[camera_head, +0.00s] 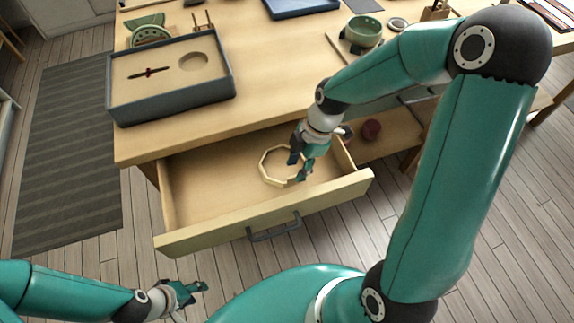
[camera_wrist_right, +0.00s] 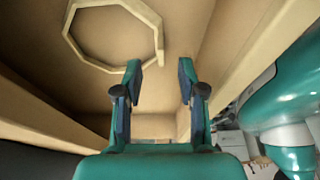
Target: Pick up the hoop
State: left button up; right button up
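The hoop is a pale wooden ring with straight sides (camera_head: 264,166), lying in the open drawer (camera_head: 210,200) toward its right side. It also shows in the right wrist view (camera_wrist_right: 78,48), at the upper left, beyond the fingertips. My right gripper (camera_head: 299,168) is over the drawer at the hoop's right side, with its fingers apart; in the right wrist view the fingers (camera_wrist_right: 159,72) have nothing between them. In the head view the gripper covers part of the hoop's right side. My left gripper (camera_head: 202,286) is low in front of the drawer, away from the hoop; its fingers are too small to judge.
The drawer's front wall (camera_head: 270,213) and side walls rise around the hoop. A blue-grey tray (camera_head: 172,105) stands on the table (camera_head: 265,100) above. A green bowl (camera_head: 363,29) stands further back. A dark red round object (camera_head: 371,129) lies on a shelf right of the drawer.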

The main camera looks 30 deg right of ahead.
aim_at(293, 176)
jog(key=x, duration=0.5)
jog(key=shift+r, duration=0.1)
grip_shut()
